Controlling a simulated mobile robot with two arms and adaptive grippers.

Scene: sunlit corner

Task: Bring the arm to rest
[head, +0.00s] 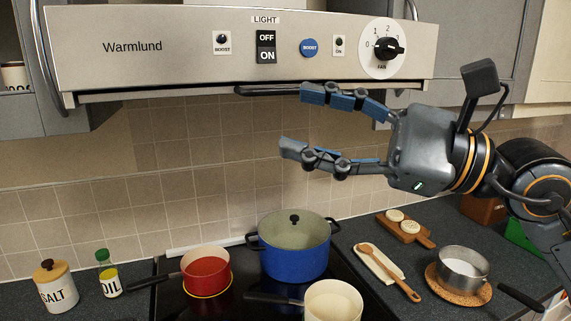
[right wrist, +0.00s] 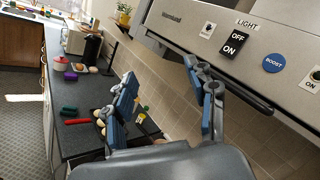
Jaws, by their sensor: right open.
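My right gripper (head: 287,121) is open and empty, raised in front of the tiled wall below the range hood (head: 180,50). Its arm comes in from the right of the head view. The upper finger lies close under the hood's lower edge; I cannot tell whether it touches. In the right wrist view the two open fingers (right wrist: 165,103) show with nothing between them. The hood's panel has a light switch (head: 266,47), a fan dial (head: 387,47) and a blue boost button (head: 309,47). My left gripper is not in view.
Below on the stove stand a blue pot (head: 294,250), a red pan (head: 206,270) and a cream pan (head: 333,302). A salt jar (head: 56,287) and oil bottle (head: 109,275) stand left. A steel saucepan (head: 462,268), spoon (head: 390,272) and wooden board (head: 405,231) lie right.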

